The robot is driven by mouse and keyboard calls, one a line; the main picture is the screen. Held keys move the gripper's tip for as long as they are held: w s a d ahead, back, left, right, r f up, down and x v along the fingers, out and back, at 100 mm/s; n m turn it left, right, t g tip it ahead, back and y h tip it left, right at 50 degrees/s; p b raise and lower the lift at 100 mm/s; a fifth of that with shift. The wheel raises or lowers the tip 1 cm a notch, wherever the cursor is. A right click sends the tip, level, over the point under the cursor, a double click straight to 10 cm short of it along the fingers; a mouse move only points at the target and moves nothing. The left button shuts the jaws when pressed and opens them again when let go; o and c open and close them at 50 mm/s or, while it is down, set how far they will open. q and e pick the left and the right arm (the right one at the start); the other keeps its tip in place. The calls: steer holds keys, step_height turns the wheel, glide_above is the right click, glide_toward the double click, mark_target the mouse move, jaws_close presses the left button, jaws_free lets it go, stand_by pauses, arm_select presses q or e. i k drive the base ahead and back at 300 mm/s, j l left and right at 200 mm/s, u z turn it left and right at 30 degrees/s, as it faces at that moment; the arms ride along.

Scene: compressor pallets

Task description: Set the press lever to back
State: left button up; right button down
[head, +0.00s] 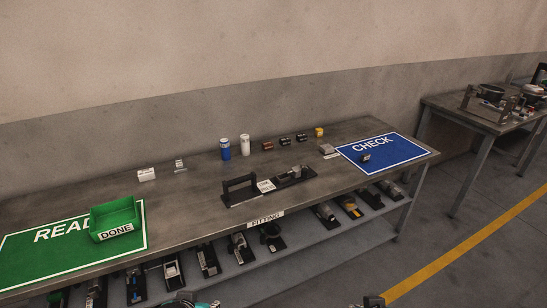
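I cannot tell for certain which thing carries the press lever. A black fixture with an upright handle-like frame (240,190) stands at the front middle of the bench. Beside it on the right is a dark base with a grey metal piece and a knob (294,175); a small white label lies between them. Any lever's position is too small to tell. At the bottom edge, a teal and grey part (187,304) looks like the tip of my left gripper. A dark part (373,301) looks like my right gripper. Both are mostly cut off, far from the fixtures.
The long grey bench (195,190) holds a green READY mat (60,262), a green DONE bin (115,219), a blue CHECK mat (385,148), a blue can (225,149) and a white can (245,145). Several devices fill the lower shelf. Another table (470,115) stands right, beyond open floor.

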mark_target(304, 170)
steer(key=i+l+u, duration=1.2)
steer(key=l+u, duration=0.15)
steer(key=l, duration=0.1)
